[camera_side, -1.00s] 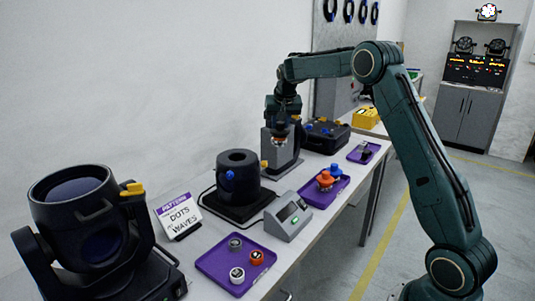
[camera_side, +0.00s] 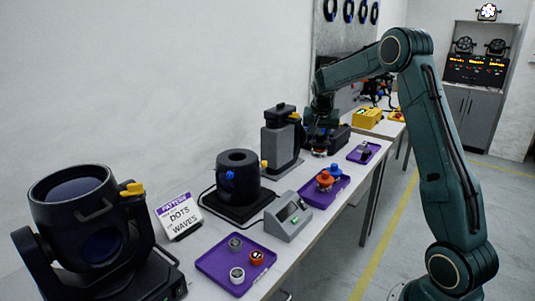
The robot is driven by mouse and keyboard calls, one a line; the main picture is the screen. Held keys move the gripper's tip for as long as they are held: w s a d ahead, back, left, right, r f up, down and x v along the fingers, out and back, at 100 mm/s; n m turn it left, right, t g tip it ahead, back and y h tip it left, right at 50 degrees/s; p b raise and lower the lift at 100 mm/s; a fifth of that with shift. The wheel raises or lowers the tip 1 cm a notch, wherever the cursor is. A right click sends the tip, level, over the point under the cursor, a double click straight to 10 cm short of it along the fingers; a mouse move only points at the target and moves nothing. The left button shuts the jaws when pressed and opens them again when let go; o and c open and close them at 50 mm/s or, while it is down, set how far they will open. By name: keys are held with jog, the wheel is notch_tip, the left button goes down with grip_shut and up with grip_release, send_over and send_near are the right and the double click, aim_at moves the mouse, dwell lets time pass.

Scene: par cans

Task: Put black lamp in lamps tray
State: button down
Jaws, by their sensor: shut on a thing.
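My gripper (camera_side: 319,143) is shut on a small item (camera_side: 319,152), held in the air beside the grey stand. Only the item's pale, brownish lower end shows, so I cannot tell whether it is the black lamp. The middle purple tray (camera_side: 318,199) holds an orange piece (camera_side: 324,180) and a blue-topped piece (camera_side: 335,170); no label is readable on it. A smaller purple tray (camera_side: 355,158) farther back holds a small dark and grey piece (camera_side: 365,151).
A grey stand (camera_side: 279,143) with a dark top is left of my gripper. A black case (camera_side: 339,137) lies behind it, with a yellow box (camera_side: 367,118) beyond. A black fixture (camera_side: 238,180), a grey meter (camera_side: 288,217) and a front purple tray (camera_side: 213,266) stand nearer.

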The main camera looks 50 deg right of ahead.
notch_tip(320, 180, down, 14)
dwell(0.4)
jog(key=shift+f, duration=2.05)
jog(key=shift+f, duration=0.1)
jog(key=c, duration=1.1)
grip_release()
jog(key=shift+a+r, duration=0.2)
jog(key=shift+r, duration=0.3)
jog(key=v, duration=1.1)
